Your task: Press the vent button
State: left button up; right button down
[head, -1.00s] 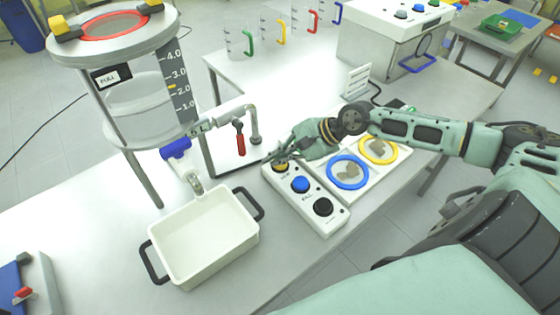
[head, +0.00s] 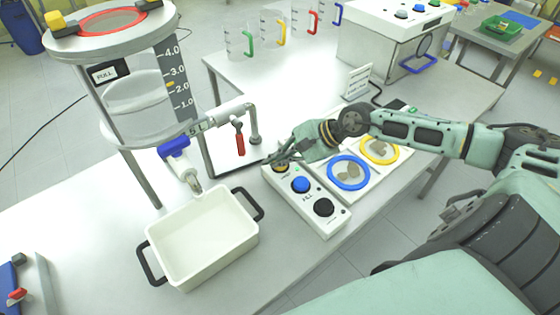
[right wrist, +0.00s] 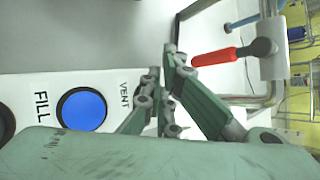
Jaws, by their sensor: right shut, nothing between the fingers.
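The white control box (head: 325,223) lies on the table with a blue button (head: 301,185) labelled FILL and a black button (head: 323,207). At its far end is the vent button (head: 281,168), mostly hidden by my right gripper (head: 272,160). In the right wrist view the gripper (right wrist: 172,62) is shut and empty, with its fingers beside the VENT lettering (right wrist: 124,96). The vent button cannot be made out there, and whether the fingertips touch it cannot be told. The blue button (right wrist: 82,109) also shows there. My left gripper is out of view.
A glass reactor (head: 140,105) stands at left, with a red-handled valve (head: 239,143) close to my gripper. A white tub (head: 207,243) with black handles sits in front. Blue (head: 348,187) and yellow-rimmed (head: 392,151) dishes lie right of the box, beneath my arm.

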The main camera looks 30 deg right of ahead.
jog(key=shift+r, duration=0.55)
jog(key=shift+r+p, duration=0.4)
jog(key=shift+r, duration=0.5)
notch_tip(320, 180, up, 4)
jog(key=shift+r+p, duration=0.1)
jog(key=shift+p, duration=0.5)
